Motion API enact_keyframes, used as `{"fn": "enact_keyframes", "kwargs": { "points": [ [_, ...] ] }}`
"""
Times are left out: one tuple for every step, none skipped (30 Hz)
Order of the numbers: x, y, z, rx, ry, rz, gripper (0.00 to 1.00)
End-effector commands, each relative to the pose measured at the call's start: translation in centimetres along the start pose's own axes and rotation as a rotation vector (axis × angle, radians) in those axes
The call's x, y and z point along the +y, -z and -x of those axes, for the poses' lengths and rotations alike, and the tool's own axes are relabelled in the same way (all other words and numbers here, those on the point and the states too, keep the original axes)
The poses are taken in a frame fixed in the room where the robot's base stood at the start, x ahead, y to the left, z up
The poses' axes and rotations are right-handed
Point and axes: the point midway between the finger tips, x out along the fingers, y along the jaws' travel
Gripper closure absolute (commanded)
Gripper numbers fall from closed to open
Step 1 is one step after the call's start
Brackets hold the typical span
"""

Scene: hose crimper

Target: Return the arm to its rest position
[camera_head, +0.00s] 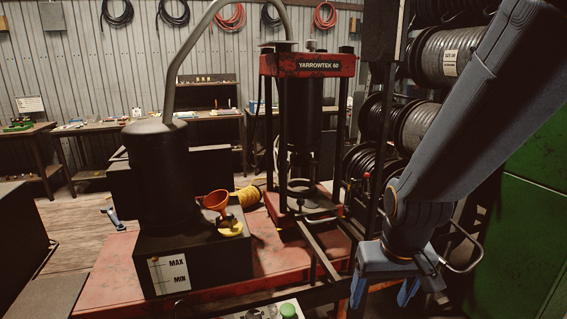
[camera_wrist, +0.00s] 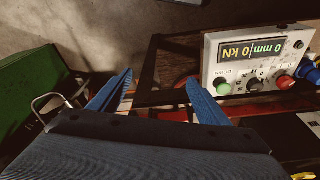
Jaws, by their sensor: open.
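My gripper (camera_head: 383,290) hangs at the lower right in the head view, its blue fingers pointing down, open and empty. My arm comes down to it from the upper right. In the wrist view, the two blue fingers of my gripper (camera_wrist: 160,98) stand apart with nothing between them. The crimper press (camera_head: 307,66), with a red top marked YARROWTEK 60, stands left of and beyond my gripper. A control panel (camera_wrist: 257,62) reading 0 mm and 0 kN is right of the fingers in the wrist view. My gripper appears apart from it.
Hose reels (camera_head: 440,58) fill the rack behind my arm. A green cabinet (camera_head: 520,240) is close on the right. Bare floor (camera_wrist: 100,25) shows in the wrist view.

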Motion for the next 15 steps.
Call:
{"fn": "enact_keyframes", "kwargs": {
  "points": [
    [0.0,-0.1,-1.6,-0.007,0.0,0.0,0.3],
    [0.0,-0.1,-2.1,-0.011,0.0,-0.001,0.3],
    [0.0,-0.2,-3.0,-0.018,0.001,-0.001,0.3],
    [-0.1,-0.3,-3.7,-0.024,0.001,-0.001,0.3],
    [-0.1,-0.4,-4.3,-0.029,0.001,-0.001,0.3],
    [-0.1,-0.5,-5.3,-0.036,0.001,-0.002,0.3],
    [-0.1,-0.6,-5.9,-0.041,0.001,-0.002,0.3],
    [-0.1,-0.7,-6.6,-0.046,0.001,-0.002,0.3],
    [-0.1,-0.8,-7.3,-0.053,0.001,-0.002,0.3],
    [-0.1,-0.9,-7.8,-0.058,0.001,-0.002,0.3],
    [-0.1,-1.0,-8.2,-0.062,0.002,-0.002,0.3],
    [-0.1,-1.1,-8.7,-0.067,0.002,-0.003,0.3],
    [-0.1,-1.1,-9.0,-0.07,0.002,-0.003,0.3],
    [-0.1,-1.1,-9.2,-0.072,0.002,-0.003,0.3],
    [-0.1,-1.2,-9.5,-0.075,0.002,-0.003,0.3]
  ]
}}
